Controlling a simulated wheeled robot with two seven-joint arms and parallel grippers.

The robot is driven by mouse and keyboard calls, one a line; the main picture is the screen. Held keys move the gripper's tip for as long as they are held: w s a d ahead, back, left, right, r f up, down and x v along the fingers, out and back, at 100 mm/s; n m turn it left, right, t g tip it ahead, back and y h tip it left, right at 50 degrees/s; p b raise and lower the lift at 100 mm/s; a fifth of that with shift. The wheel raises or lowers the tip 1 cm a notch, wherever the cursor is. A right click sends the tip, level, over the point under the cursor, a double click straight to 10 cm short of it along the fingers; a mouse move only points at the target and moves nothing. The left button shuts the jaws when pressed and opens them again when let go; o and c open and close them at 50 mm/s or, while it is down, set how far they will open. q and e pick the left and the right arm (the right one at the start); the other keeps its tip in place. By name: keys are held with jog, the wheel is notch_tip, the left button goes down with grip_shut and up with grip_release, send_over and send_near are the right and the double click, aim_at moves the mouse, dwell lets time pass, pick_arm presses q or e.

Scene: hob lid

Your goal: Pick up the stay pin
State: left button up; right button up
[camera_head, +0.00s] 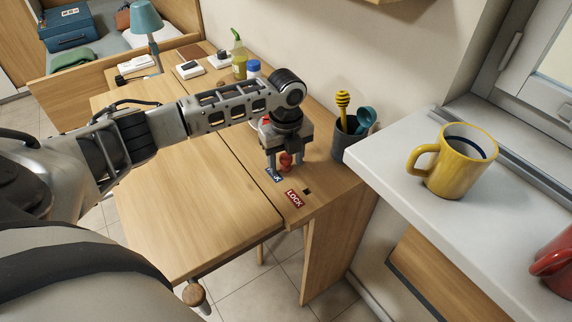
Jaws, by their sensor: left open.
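A small red knob, which looks like the stay pin (286,163), stands upright near the front of the narrow wooden counter strip. My left gripper (285,162) points down over it, open, with one finger on each side of the pin. The gripper body hides what lies behind the pin, and I cannot tell whether the fingers touch it. A blue label (274,174), partly hidden, lies just in front of the pin. A red LOCK label (294,198) lies nearer the counter's front, with a small dark hole (307,190) beside it. My right gripper is not in view.
A dark grey cup (350,142) with a yellow dipper stands right of my gripper. A yellow mug (457,163) stands on the white sill. A green bottle (239,58) and a lamp (146,18) are farther back. The wooden panel (195,205) at left is clear.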

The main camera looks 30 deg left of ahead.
pick_arm(q)
jog(key=c, duration=1)
jog(key=shift+r, duration=0.15)
notch_tip(320, 180, up, 9)
jog(key=shift+r+p, duration=0.2)
jog(key=shift+p, duration=0.2)
jog(key=shift+r+p, duration=0.4)
jog(key=shift+r, duration=0.1)
jog(key=shift+r+p, duration=0.25)
jog(key=shift+p, duration=0.45)
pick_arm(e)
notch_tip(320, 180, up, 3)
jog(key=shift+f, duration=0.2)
